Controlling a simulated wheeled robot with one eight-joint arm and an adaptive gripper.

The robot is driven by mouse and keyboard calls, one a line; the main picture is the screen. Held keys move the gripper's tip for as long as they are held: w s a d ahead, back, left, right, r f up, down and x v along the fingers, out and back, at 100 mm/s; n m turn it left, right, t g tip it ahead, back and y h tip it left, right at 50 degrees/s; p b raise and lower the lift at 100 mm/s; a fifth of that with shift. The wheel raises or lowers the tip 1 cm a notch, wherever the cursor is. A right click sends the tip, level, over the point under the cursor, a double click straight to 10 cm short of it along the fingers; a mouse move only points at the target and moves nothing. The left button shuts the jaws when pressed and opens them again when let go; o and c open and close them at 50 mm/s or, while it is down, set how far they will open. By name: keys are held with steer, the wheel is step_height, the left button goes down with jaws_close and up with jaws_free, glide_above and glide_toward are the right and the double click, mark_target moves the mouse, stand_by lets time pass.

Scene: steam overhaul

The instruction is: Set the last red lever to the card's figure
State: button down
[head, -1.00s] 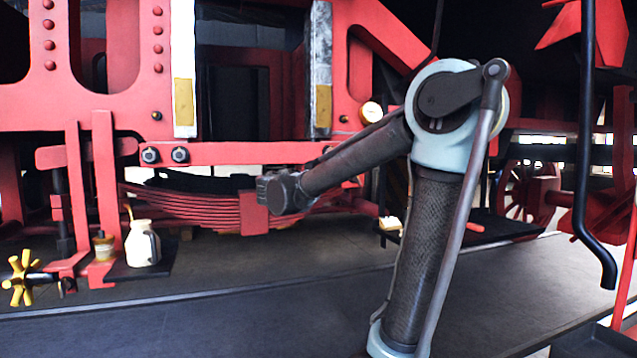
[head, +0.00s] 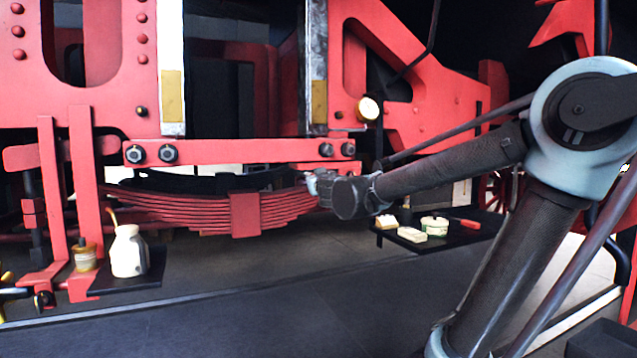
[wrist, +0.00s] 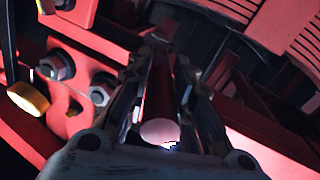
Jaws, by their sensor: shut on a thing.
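My gripper (head: 318,186) is at the right end of the red leaf spring, below the bolted red bar. In the wrist view my gripper (wrist: 158,105) has its two fingers on either side of a red rod with a round, pale end, which I take for the red lever (wrist: 160,90). The fingers are shut on it, and its far end runs into shadow. In the head view the lever is hidden behind my gripper. I cannot make out a card or any figure in either view.
A brass-rimmed gauge (head: 368,108) sits on the red frame above my gripper. The leaf spring (head: 180,207) is at its left. A dark tray (head: 450,234) with pale blocks, a tin and a red-handled tool stands at right. A white jug (head: 128,252) is at left. The floor in front is clear.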

steer(key=shift+d, duration=0.1)
steer(key=c, duration=1.4)
jaws_free()
steer(key=shift+s, duration=0.1)
steer(key=v, duration=1.1)
steer(key=shift+s+d, duration=0.2)
steer(key=shift+s, duration=0.15)
